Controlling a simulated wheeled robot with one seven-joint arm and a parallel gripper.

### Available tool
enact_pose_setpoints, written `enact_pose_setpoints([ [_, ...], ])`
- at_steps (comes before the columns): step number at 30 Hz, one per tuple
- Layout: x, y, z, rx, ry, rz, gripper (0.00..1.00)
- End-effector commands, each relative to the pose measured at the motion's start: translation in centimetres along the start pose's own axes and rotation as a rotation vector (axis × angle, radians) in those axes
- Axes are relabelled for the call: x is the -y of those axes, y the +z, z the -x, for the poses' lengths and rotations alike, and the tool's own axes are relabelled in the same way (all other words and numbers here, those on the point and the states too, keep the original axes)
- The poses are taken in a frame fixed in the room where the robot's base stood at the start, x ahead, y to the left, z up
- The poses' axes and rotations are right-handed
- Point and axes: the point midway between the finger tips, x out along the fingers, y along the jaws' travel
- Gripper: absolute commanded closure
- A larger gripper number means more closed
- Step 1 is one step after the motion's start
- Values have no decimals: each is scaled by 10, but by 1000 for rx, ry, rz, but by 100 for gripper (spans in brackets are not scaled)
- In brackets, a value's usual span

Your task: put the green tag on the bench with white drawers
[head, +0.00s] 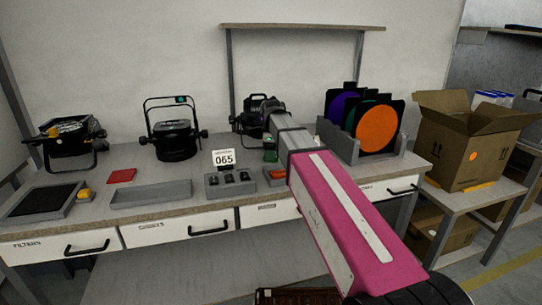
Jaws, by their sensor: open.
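The bench with white drawers (200,190) stretches across the view, with a grey-brown top. A small green thing (270,155) shows on it just left of my arm; it is too small to tell whether it is a tag. A small green patch (181,100) shows on the frame of the middle black par can (174,138). My arm reaches in from the lower right over the bench. My gripper (269,138) is open at its far end, small and partly hidden, close to the small green thing. I see nothing held in it.
More par cans stand at the left (70,140) and behind my arm (255,112). Grey trays (152,195), a red block (122,176) and a 065 sign (223,158) are on the bench. A filter rack (350,145) and an open cardboard box (468,145) stand at right.

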Motion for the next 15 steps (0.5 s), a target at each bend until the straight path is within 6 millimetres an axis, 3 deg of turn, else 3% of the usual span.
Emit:
enact_pose_setpoints([
  [15, 1, 0, 87, 0, -1, 0, 33],
])
